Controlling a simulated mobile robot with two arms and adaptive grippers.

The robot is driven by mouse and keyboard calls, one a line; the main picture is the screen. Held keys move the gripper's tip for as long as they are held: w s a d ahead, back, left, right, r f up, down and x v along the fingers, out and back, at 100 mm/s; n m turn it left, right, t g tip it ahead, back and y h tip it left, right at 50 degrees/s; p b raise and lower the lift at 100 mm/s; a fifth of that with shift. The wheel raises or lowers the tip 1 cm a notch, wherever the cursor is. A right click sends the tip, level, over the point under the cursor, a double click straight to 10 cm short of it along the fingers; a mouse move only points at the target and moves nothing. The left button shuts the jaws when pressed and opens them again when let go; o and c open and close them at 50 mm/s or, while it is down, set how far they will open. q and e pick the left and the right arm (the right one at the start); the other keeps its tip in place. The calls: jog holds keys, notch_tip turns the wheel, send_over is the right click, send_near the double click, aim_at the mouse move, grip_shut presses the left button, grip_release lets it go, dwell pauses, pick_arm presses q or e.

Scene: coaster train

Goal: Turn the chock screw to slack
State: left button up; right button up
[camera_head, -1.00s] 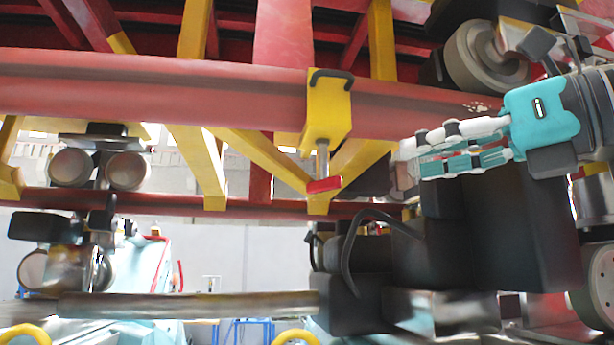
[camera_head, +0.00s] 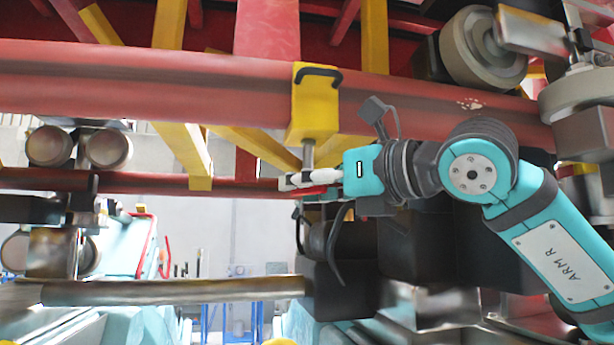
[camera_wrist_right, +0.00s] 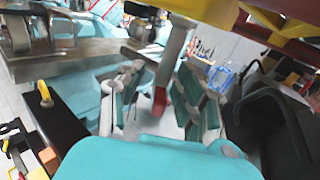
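The chock is a yellow block (camera_head: 314,108) with a black handle, sitting on the red rail. Its metal screw shaft (camera_head: 308,153) hangs down from it and also shows in the right wrist view (camera_wrist_right: 172,58). The screw's red handle (camera_wrist_right: 159,101) is at the shaft's lower end. My right gripper (camera_head: 290,182) is at the handle's height and mostly hides it in the head view. In the right wrist view its teal fingers (camera_wrist_right: 158,92) are open, one on each side of the red handle, with gaps visible. My left gripper is not in view.
The red rail (camera_head: 170,85) and yellow braces (camera_head: 258,145) lie above and behind the screw. Dark boxes (camera_head: 425,240) stand below my right arm. A metal bar (camera_head: 180,291) runs across the lower left. Wheels (camera_head: 483,48) sit at upper right.

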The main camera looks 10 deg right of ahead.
jog(key=shift+d, duration=0.1)
jog(key=shift+c, duration=0.7)
grip_shut()
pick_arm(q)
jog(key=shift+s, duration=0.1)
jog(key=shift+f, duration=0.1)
